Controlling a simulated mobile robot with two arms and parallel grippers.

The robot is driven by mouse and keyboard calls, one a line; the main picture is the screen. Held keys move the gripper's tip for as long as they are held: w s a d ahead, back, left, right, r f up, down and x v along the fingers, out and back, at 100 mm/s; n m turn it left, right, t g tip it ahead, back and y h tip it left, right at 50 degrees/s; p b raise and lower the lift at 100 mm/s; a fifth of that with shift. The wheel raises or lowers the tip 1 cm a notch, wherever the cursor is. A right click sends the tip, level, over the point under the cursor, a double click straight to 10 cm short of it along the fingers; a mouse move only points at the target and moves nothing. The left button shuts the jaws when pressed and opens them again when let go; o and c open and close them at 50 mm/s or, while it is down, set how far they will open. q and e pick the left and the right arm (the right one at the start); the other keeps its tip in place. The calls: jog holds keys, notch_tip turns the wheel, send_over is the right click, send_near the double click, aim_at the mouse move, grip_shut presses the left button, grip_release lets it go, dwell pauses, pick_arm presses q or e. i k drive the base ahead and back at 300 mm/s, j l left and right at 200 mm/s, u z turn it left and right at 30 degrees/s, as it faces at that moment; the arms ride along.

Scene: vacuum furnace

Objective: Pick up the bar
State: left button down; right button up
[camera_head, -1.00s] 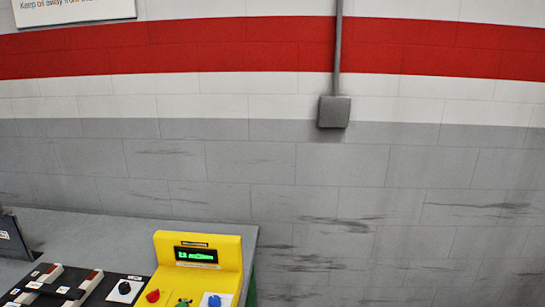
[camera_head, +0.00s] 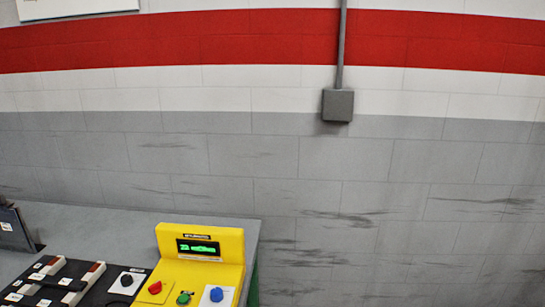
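Several elongated pieces with reddish-brown and white parts lie on a black panel at the lower left, one of them a bar-like piece (camera_head: 86,278) near the panel's middle. I cannot tell which of them, if any, is the bar. Neither of my grippers shows in the head view.
A yellow control box (camera_head: 228,248) with a green-lit display and red, green and blue knobs stands on the grey bench (camera_head: 130,222). A dark plate (camera_head: 16,230) stands at the left edge. Behind is a grey, white and red block wall with a grey junction box (camera_head: 338,105).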

aim_at(73, 284)
jog(key=u, duration=1.5)
jog(key=i+j+z, duration=0.15)
jog(key=z, duration=0.65)
jog(key=i+j+z, duration=0.2)
jog(key=j+z, duration=0.25)
jog(key=j, duration=0.6)
jog(key=j+z, duration=0.4)
jog(key=j, duration=0.65)
jog(key=i, duration=0.05)
